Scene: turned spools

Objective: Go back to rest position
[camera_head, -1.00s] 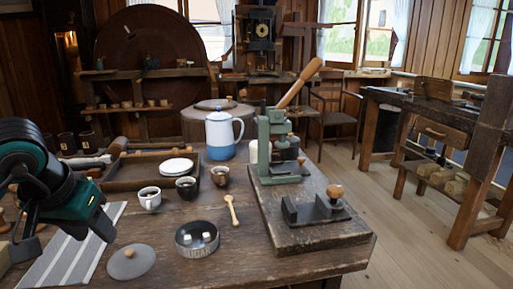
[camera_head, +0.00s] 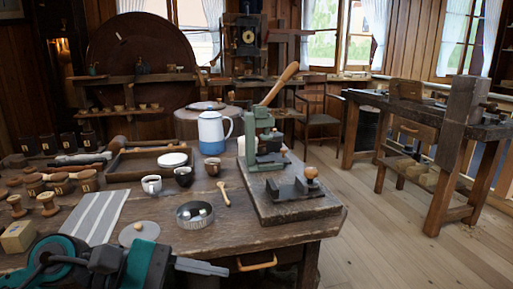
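My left arm lies low across the bottom left of the head view, in front of the table's front edge. Its gripper (camera_head: 203,268) points right, with a grey finger showing below the table top. I see nothing held in it, but the gap between its fingers cannot be made out. The arm hides part of the table's front left and comes close to the grey lid (camera_head: 139,232) in the picture. My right gripper is not in view.
The wooden table (camera_head: 255,228) bears a striped cloth (camera_head: 96,217), a round tin (camera_head: 195,215), a wooden spoon (camera_head: 223,193), mugs (camera_head: 152,184), a blue-white pot (camera_head: 211,133), a green press (camera_head: 255,140) and turned spools (camera_head: 47,204). Open floor (camera_head: 385,240) lies right.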

